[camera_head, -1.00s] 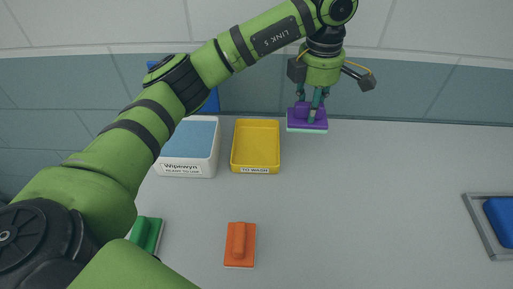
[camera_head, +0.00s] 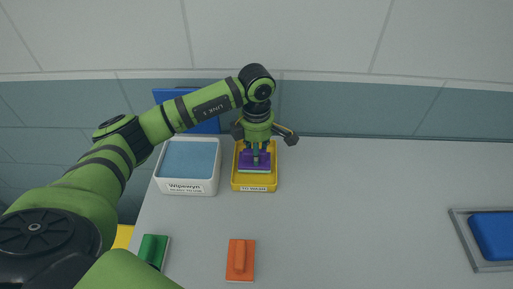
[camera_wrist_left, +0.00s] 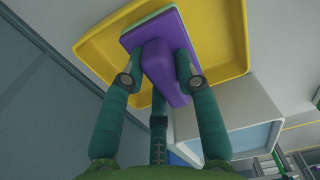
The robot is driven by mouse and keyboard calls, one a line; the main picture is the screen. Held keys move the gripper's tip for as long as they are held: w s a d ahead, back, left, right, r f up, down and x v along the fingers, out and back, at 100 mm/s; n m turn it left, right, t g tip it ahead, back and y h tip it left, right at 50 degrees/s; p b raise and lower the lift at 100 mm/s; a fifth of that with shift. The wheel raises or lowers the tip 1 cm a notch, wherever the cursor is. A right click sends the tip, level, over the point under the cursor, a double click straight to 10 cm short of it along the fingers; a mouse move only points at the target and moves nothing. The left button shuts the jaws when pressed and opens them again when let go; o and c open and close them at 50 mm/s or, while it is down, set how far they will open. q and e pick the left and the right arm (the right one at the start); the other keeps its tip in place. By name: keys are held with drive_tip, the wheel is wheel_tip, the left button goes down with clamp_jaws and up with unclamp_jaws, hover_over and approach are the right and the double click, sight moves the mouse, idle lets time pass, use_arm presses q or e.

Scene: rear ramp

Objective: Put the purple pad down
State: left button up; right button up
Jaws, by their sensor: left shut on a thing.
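The purple pad (camera_head: 246,163) has a purple body with a grip and a pale green underside. My left gripper (camera_head: 256,152) is shut on its grip, and the pad is over or inside the yellow tray (camera_head: 242,187). In the left wrist view the fingers of my left gripper (camera_wrist_left: 157,75) clasp the grip of the purple pad (camera_wrist_left: 175,32), with the yellow tray (camera_wrist_left: 228,50) around and behind it. I cannot tell whether the pad touches the tray's floor. The tray has a label on its front that is hard to read now. My right gripper is not in view.
A white bin labelled Wipewyn (camera_head: 187,187) with a blue inside stands just left of the tray. An orange pad (camera_head: 240,262) and a green pad (camera_head: 153,250) lie nearer. A blue block (camera_head: 492,236) sits in a grey frame at right. The grey tabletop between is clear.

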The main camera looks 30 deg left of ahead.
use_arm(q)
drive_tip(key=shift+f, duration=0.3)
drive_tip(key=shift+f, duration=0.2)
drive_tip(key=o, duration=1.1)
drive_tip(key=shift+r, duration=0.2)
drive_tip(key=shift+r+b, duration=0.3)
wheel_tip(320, 180, up, 11)
drive_tip(key=b, duration=0.3)
drive_tip(key=shift+r, duration=0.2)
